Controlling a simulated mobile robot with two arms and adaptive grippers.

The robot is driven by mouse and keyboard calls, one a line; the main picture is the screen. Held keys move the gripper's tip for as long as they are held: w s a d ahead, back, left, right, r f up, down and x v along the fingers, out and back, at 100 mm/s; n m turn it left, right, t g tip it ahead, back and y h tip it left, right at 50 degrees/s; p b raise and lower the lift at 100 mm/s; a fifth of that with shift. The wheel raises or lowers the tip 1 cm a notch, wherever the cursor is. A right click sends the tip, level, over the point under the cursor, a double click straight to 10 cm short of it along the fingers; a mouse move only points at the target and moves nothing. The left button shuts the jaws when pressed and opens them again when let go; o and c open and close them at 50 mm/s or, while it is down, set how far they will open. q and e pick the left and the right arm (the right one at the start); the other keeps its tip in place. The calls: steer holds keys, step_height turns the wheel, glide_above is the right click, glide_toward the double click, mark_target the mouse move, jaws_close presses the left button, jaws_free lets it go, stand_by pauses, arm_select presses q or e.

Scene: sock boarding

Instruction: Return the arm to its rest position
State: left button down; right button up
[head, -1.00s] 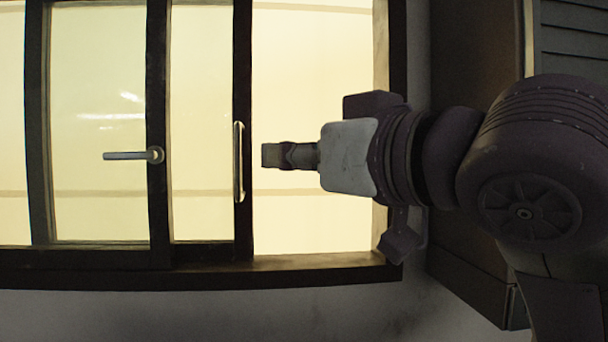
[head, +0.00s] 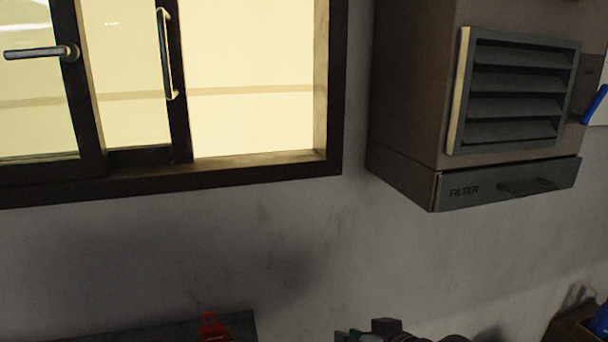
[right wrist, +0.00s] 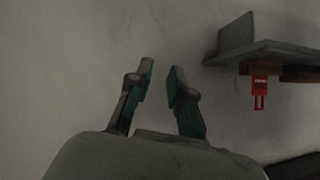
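My right gripper (head: 345,336) shows only in part at the bottom edge of the head view, low in front of the grey wall and below the window. In the right wrist view its two green-padded fingers (right wrist: 161,75) stand apart with nothing between them, facing the bare wall. The gripper is open and empty. Most of my right arm is cut off by the lower edge of the head view. My left gripper is in neither view.
A dark-framed window (head: 250,180) is at upper left. A brown filter cabinet (head: 410,110) hangs at right. A dark shelf (head: 150,335) shows low left with a red item (head: 210,328); both also appear in the right wrist view. Bare wall (head: 300,250) lies between.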

steer(key=s+d+f+g+h, duration=0.3)
steer(key=s+d+f, duration=0.3)
steer(key=s+f, duration=0.6)
steer(key=s+d+f+g+h, duration=0.25)
steer(key=s+d+f, duration=0.45)
steer(key=s+f, duration=0.45)
step_height(320, 180, down, 25)
steer(key=s+g+b, duration=0.2)
steer(key=s+d+f+g+b, duration=0.1)
steer(key=s+d+f+b, duration=0.1)
steer(key=s+f, duration=1.5)
step_height(320, 180, down, 3)
steer(key=shift+d+r, duration=0.1)
steer(key=shift+d, duration=0.05)
steer(key=shift+s, duration=0.1)
